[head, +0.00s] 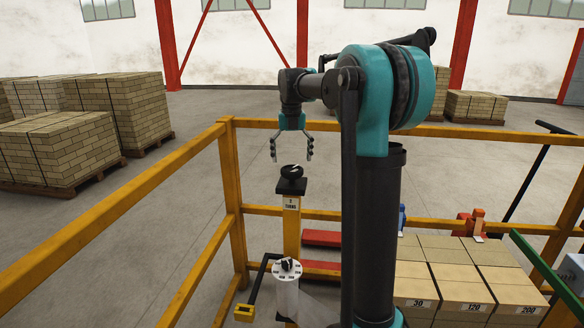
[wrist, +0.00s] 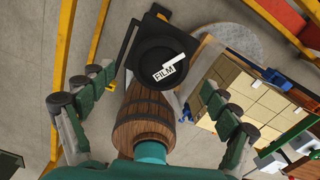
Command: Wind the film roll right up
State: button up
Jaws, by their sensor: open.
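A black knob (head: 291,172) with a white mark sits on a black plate on top of a yellow post (head: 291,228). In the wrist view the black round knob (wrist: 157,57) carries a white pointer and a label reading FILM. My gripper (head: 292,158) is open and empty above the knob, with its fingers pointing down and apart from it. In the wrist view its fingers (wrist: 155,100) stand wide to each side. A white roll-like cylinder (head: 286,300) with a labelled top stands nearer the robot. Its lower part is partly hidden.
Yellow railings (head: 130,205) surround the area. A wooden barrel-like shape (wrist: 145,120) shows between the fingers in the wrist view; its depth is unclear.

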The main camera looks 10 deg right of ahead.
aim_at(292, 168)
jog(key=shift+f, duration=1.85)
jog(key=shift+c, duration=0.4)
jog(key=c, duration=1.1)
jog(key=shift+m, duration=0.4)
